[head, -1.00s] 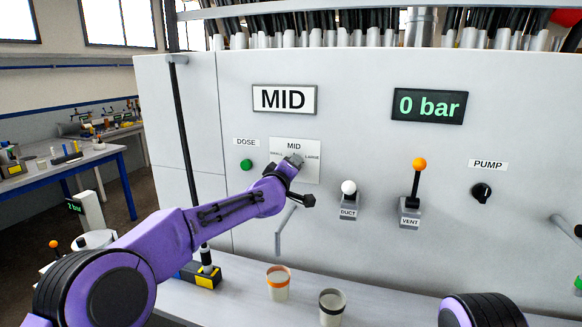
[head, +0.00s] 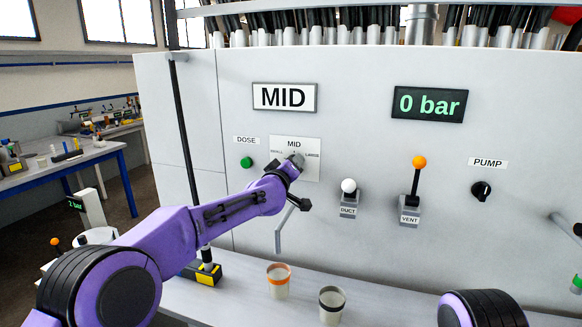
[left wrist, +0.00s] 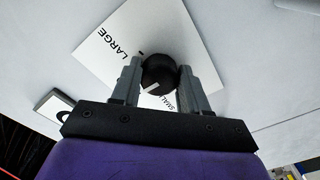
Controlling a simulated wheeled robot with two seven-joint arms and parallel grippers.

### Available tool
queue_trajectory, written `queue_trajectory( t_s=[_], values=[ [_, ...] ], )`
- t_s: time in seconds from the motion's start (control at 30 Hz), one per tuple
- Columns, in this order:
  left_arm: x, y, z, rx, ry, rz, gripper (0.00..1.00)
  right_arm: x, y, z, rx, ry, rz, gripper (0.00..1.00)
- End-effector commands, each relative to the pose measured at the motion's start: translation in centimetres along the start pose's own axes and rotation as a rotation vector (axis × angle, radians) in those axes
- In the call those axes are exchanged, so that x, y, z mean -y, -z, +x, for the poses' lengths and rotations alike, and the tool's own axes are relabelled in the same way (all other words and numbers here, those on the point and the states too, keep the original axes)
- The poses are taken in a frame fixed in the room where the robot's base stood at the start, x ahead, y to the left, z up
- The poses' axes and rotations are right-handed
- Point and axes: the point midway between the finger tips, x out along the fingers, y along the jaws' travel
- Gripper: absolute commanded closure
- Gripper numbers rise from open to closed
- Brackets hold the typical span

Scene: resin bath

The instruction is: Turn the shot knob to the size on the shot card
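The shot card (head: 283,97) on the white panel reads MID. Below it is the knob plate (head: 309,172), with SMALL at left, MID on top and LARGE at right. My left gripper (head: 297,160) is at the plate and hides the knob in the head view. In the left wrist view the black round knob (left wrist: 158,72) sits between the two fingers, which appear to touch its sides. Its white mark faces down and slightly left there, with SMALL to its right and LARGE at upper left. MID is hidden in that view. My right gripper is out of view.
The green DOSE button (head: 246,163) is left of the plate. The white-balled DUCT lever (head: 348,187) and orange-balled VENT lever (head: 419,163) stick out to the right. Two cups, one orange-rimmed (head: 278,282) and one dark-rimmed (head: 332,303), stand on the ledge below.

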Motion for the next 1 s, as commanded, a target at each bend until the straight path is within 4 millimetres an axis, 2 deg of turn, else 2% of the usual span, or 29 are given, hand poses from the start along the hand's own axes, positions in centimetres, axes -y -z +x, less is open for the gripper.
queue_trajectory(
  t_s=[0.03, 0.07, 0.33, 0.47, 0.57, 0.8, 1.0],
  values=[
    [0.3, -0.6, 0.0, 0.011, 0.004, 0.001, 0.41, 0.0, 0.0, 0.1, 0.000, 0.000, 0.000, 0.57],
    [0.3, -0.6, 0.0, 0.010, 0.004, 0.001, 0.31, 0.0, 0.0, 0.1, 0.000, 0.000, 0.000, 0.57],
    [0.1, -0.3, 0.0, 0.004, 0.002, -0.001, 0.31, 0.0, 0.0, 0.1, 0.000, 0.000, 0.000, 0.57],
    [0.3, -0.3, -0.6, 0.002, 0.001, -0.001, 0.31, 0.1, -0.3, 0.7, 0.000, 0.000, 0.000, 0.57],
    [0.5, -0.4, -1.9, 0.002, 0.001, 0.000, 0.31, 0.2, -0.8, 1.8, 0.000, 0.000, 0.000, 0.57],
    [0.4, -0.6, -6.8, 0.003, 0.000, 0.001, 0.31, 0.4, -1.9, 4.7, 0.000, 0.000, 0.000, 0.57],
    [0.3, -0.5, -9.9, 0.005, 0.001, 0.000, 0.31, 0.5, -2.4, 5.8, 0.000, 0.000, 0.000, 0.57]
  ],
)
